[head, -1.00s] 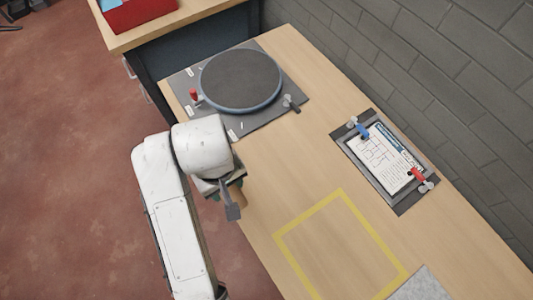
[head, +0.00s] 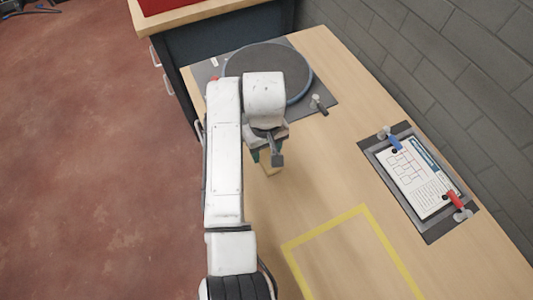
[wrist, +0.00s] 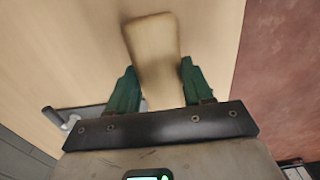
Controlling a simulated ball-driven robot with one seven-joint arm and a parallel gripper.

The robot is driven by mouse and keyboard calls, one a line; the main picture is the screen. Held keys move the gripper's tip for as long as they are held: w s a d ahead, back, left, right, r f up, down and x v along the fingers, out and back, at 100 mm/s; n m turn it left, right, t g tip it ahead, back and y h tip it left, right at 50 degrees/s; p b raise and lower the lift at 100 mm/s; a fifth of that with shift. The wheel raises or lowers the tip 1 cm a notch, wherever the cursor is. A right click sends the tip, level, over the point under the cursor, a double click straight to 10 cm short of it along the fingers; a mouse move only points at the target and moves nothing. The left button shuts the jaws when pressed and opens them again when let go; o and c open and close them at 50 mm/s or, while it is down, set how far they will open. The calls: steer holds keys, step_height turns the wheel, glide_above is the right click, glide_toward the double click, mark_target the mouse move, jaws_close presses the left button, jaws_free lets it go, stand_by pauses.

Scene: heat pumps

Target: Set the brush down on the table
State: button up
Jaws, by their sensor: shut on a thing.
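The brush shows as a pale wooden block (wrist: 152,40) in the wrist view, between the two green fingers of my gripper (wrist: 157,80). My gripper is shut on it. In the head view my gripper (head: 266,155) points down over the left part of the wooden table (head: 325,165), just in front of the round turntable. A small part of the brush (head: 270,168) shows below the fingers. I see no bristles, and I cannot tell whether the brush touches the table.
The round turntable (head: 275,68) on its dark plate is partly behind my arm. A clamped document board (head: 415,180) lies at the right by the grey brick wall (head: 430,70). A yellow taped outline (head: 325,230) marks bare table in front. The middle of the table is clear.

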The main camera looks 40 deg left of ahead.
mark_target(266, 155)
steer(key=shift+w+f, duration=0.2)
steer(key=shift+f, duration=1.6)
steer(key=o, duration=0.9)
steer(key=shift+f, duration=0.1)
steer(key=shift+o, duration=0.2)
step_height(266, 155, up, 12)
steer(key=shift+r, duration=0.15)
